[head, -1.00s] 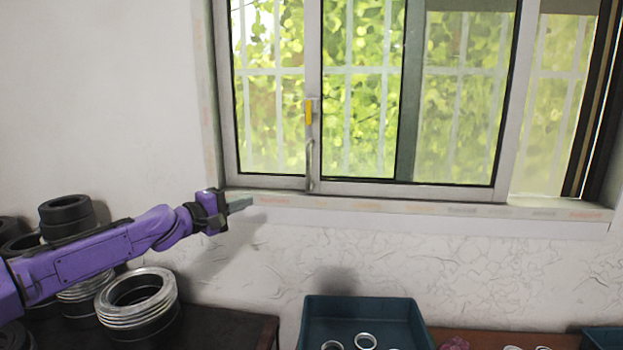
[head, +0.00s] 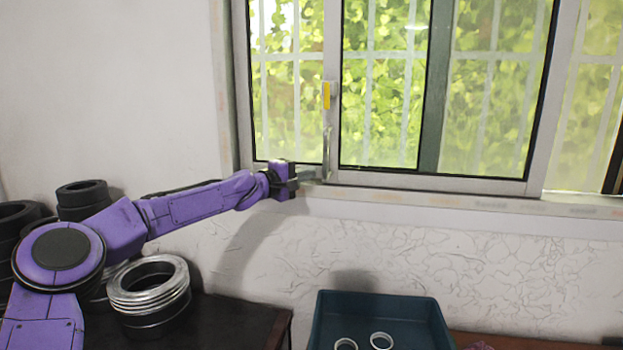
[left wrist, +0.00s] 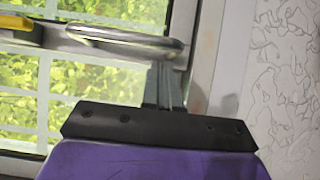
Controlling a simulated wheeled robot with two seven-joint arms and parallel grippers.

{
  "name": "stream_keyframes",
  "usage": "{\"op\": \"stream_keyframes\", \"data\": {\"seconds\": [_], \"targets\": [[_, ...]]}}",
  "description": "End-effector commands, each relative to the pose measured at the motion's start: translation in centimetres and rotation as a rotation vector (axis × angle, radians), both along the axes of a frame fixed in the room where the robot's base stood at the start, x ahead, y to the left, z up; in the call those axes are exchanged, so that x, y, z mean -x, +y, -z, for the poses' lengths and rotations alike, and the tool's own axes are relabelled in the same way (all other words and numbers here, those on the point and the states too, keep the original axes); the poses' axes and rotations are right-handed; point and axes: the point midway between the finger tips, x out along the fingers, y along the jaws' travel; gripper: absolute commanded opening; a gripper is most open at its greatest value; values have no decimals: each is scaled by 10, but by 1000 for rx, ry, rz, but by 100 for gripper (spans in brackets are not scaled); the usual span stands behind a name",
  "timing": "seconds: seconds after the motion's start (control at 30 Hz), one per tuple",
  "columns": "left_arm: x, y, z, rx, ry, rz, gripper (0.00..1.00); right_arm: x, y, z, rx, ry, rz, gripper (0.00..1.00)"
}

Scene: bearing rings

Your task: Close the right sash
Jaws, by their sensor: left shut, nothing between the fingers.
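The right sash (head: 440,183) is a pale-framed glass panel. A strip of window (head: 590,120) shows to the right of its right stile. Its left stile carries a yellow latch (head: 326,95) and a metal bar handle (head: 327,155) below it. My left gripper (head: 320,175) is shut and empty, at the lower end of the handle. In the left wrist view, the closed fingers (left wrist: 163,75) point at the handle's rounded end (left wrist: 165,45), overlapping it in the picture; I cannot tell if they touch. The yellow latch (left wrist: 14,22) shows at the left. My right gripper is out of view.
The window sill (head: 450,203) runs under the sash. Below stand a teal tray (head: 335,305) with metal rings and a dark table (head: 235,315) with stacked bearing rings (head: 150,290). The wall between sill and tray is clear.

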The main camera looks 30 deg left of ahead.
Motion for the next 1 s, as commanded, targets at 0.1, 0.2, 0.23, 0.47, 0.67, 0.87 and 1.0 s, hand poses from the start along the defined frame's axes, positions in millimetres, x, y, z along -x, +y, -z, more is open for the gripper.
{"op": "stream_keyframes", "data": {"seconds": [0.1, 0.2, 0.23, 0.47, 0.67, 0.87, 1.0], "targets": [[-4, -9, 1, 0, 0, 0, 0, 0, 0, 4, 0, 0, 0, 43], [-6, -12, 0, 0, 0, 0, 0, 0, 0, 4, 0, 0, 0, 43], [-6, -12, 0, 0, 0, -1, 0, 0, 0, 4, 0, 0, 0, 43], [-6, -12, 0, 0, 0, 0, 0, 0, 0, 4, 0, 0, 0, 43], [-8, -22, 2, 0, 0, 1, 0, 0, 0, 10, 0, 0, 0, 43], [-17, -62, 6, -3, 1, 5, 0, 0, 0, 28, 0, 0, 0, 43], [-23, -91, 6, -3, 0, -12, 0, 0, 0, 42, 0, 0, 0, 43]]}}
